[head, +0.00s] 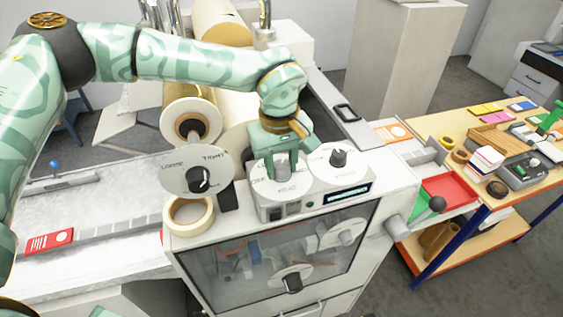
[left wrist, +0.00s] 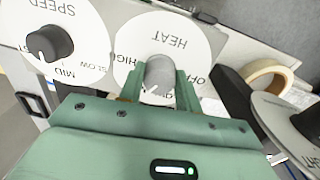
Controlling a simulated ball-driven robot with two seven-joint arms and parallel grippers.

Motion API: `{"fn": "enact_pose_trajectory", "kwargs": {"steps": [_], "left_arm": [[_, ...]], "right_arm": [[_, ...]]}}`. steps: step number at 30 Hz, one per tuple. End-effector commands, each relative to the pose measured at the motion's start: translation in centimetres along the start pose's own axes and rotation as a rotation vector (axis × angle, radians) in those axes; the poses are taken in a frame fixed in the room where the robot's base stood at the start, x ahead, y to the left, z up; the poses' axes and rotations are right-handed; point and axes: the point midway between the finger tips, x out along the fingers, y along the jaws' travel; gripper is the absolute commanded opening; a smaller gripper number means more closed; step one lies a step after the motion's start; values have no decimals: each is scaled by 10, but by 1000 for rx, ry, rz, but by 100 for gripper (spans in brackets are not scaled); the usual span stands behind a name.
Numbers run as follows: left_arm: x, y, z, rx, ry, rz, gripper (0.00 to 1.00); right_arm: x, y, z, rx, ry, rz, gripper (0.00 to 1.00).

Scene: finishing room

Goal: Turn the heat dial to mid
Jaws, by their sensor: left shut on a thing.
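The heat dial's white disc (head: 262,186) is on the sloped top panel of the machine. In the left wrist view the disc (left wrist: 170,35) reads HEAT, upside down, with HIGH at its left and part of OFF at its right. Its grey knob (left wrist: 160,70) stands between the fingers of my left gripper (left wrist: 160,90). My left gripper (head: 283,165) comes down on the dial from above and is shut on the knob. I cannot clearly see where the knob points; the fingers and palm hide the near part of the disc. My right gripper is not in view.
The speed dial (head: 338,158) with a dark knob sits right of the heat dial. A LOOSE/TIGHT dial (head: 197,180) and a tape roll (head: 190,214) are close on the left. A lit display (head: 347,195) lies in front. A bench (head: 455,125) with small goods stands right.

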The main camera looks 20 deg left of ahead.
Motion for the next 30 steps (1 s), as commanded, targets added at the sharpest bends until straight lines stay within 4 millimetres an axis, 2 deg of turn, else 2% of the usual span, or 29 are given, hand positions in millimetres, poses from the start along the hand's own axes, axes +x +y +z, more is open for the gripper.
{"fn": "enact_pose_trajectory", "kwargs": {"steps": [3,4,6,14,19,23,30], "left_arm": [[-3,2,-2,-1,5,8,11],[-3,2,-2,-1,5,8,39],[-3,2,-1,-1,5,8,55],[-2,1,-1,-1,2,3,55],[-15,1,-1,-1,4,6,55],[-43,1,-2,-2,6,8,55],[-110,1,-1,-3,6,8,55]], "right_arm": [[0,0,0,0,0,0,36],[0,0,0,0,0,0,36],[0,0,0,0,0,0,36],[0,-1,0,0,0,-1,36],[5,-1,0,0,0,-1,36],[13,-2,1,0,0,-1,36],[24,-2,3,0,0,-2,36]]}}
